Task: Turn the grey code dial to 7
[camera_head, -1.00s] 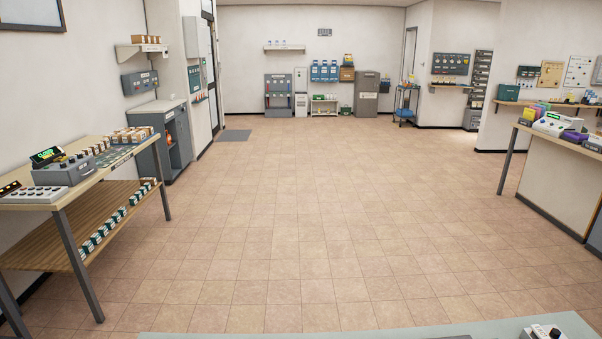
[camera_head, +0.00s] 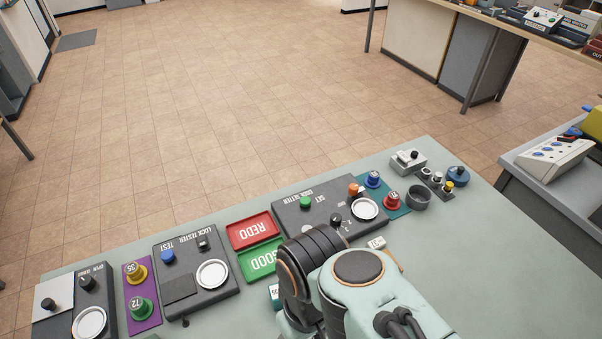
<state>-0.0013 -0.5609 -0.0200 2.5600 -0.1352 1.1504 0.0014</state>
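A dark panel lettered like "CODE SETTER" and "SET" (camera_head: 290,212) lies on the pale green table. It bears a green button (camera_head: 306,202), an orange-topped knob (camera_head: 355,190) and a white round disc (camera_head: 365,209). A dark grey dial (camera_head: 337,219) with small white marks beside it sits near the panel's front edge, close to my arm. I cannot read its setting or be sure it is the code dial. My arm's mint and dark links cover part of the panel's front. My gripper does not show.
A red REDO tray (camera_head: 255,231) and a green GOOD tray (camera_head: 262,258) lie left of the panel. Further left are a lock tester (camera_head: 218,253) and a purple plate (camera_head: 147,318) with knobs. A grey cup (camera_head: 418,197) stands right. The table's right front is bare.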

